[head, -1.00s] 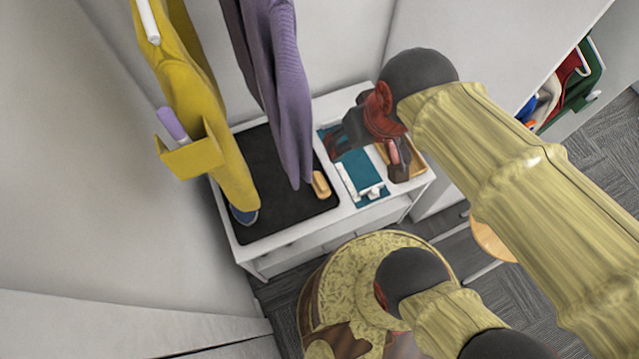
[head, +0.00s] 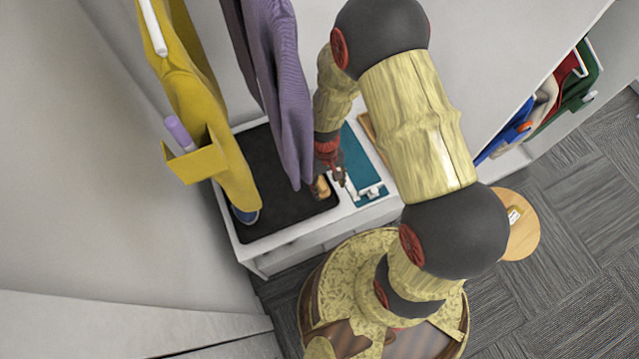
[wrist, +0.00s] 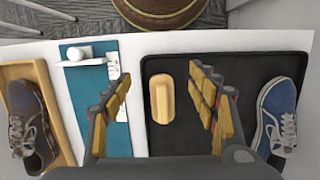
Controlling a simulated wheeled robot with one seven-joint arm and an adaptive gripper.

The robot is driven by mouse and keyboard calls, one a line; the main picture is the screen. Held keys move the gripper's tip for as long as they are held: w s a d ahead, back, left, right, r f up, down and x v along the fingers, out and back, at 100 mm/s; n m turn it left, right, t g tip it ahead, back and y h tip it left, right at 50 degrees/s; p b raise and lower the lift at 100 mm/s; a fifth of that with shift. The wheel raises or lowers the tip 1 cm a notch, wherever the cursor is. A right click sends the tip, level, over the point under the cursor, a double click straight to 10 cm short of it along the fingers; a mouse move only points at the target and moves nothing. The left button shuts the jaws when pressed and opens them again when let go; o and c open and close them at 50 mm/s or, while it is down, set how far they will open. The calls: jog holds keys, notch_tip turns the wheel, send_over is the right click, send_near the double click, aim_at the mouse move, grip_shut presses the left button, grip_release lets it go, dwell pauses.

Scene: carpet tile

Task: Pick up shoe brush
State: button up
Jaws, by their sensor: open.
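The shoe brush (wrist: 161,100) is a small tan wooden block lying on the black mat (wrist: 180,65). The jaws are open and hold nothing. In the head view the brush (head: 321,187) lies near the mat's right edge, partly hidden by my gripper (head: 332,176), which hangs over it. I cannot tell the exact height of the fingertips above the brush.
A blue shoe (wrist: 277,115) stands on the mat's right side in the wrist view. A teal cloth (wrist: 118,140) with a white item and a wooden tray (wrist: 60,110) holding a brown shoe (wrist: 31,125) lie to the left. Purple (head: 285,90) and yellow (head: 200,90) garments hang close to my gripper.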

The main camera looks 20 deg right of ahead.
jog(key=t, duration=0.2)
send_over(320, 181)
jog(key=shift+d+f, duration=0.25)
jog(key=shift+f, duration=0.5)
jog(key=shift+w+f, duration=0.1)
jog(key=shift+f, duration=0.2)
jog(key=shift+a+f+b, duration=0.15)
jog(key=shift+f+b, duration=0.65)
jog(key=shift+f, duration=1)
jog(key=shift+a+f+b, duration=0.1)
jog(key=shift+f+b, duration=0.65)
jog(key=shift+f, duration=1)
jog(key=c, duration=0.3)
jog(key=shift+r, duration=0.1)
jog(key=c, duration=1)
